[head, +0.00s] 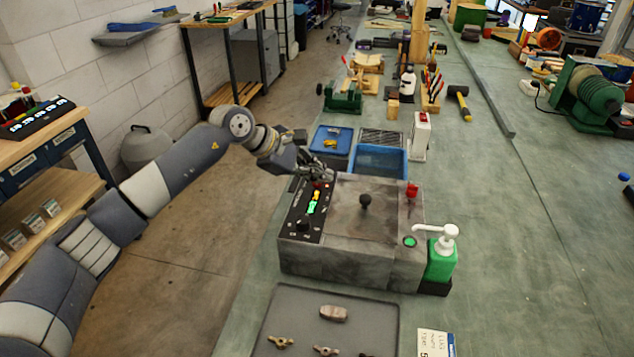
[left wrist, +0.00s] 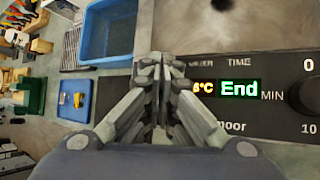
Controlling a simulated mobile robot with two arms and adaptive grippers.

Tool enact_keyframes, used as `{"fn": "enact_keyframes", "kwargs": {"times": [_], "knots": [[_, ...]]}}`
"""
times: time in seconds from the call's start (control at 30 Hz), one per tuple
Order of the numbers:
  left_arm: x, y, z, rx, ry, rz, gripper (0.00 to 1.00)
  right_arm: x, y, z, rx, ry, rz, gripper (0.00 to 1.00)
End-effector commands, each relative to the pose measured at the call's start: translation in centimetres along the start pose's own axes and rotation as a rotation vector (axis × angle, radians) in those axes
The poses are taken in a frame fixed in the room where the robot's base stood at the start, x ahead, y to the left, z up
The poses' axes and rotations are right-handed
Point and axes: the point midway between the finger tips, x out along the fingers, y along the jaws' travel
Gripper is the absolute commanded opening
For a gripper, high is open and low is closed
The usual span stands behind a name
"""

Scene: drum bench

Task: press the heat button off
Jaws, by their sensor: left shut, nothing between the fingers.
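The grey machine (head: 350,262) stands on the green bench, with a black control panel (head: 297,220) along its left side. In the left wrist view the panel (left wrist: 262,68) shows a green "End" display (left wrist: 240,89) and an orange reading ending in °C, partly covered by my fingers. A dark knob (left wrist: 306,95) is at the right edge. My left gripper (head: 322,176) is shut and empty at the far end of the panel; it also shows in the left wrist view (left wrist: 160,130). It hides that end, so I cannot make out the heat button or tell whether I touch it. My right gripper is not in view.
A green pump bottle (head: 441,262) stands at the machine's right. A red knob (head: 412,190) and a black lever knob (head: 366,200) rise from its top. A blue bin (head: 404,165) is just behind, and a grey tray (head: 275,320) lies in front.

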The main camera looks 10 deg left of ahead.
Motion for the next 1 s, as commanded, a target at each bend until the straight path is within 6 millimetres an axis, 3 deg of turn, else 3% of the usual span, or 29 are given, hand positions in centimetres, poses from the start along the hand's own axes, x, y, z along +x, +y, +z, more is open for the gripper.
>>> {"fn": "enact_keyframes", "kwargs": {"times": [1.0], "knots": [[-1.0, 0.7, 0.7, 0.0, 0.0, 0.0, 0.0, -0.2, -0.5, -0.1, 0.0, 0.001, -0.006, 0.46]]}}
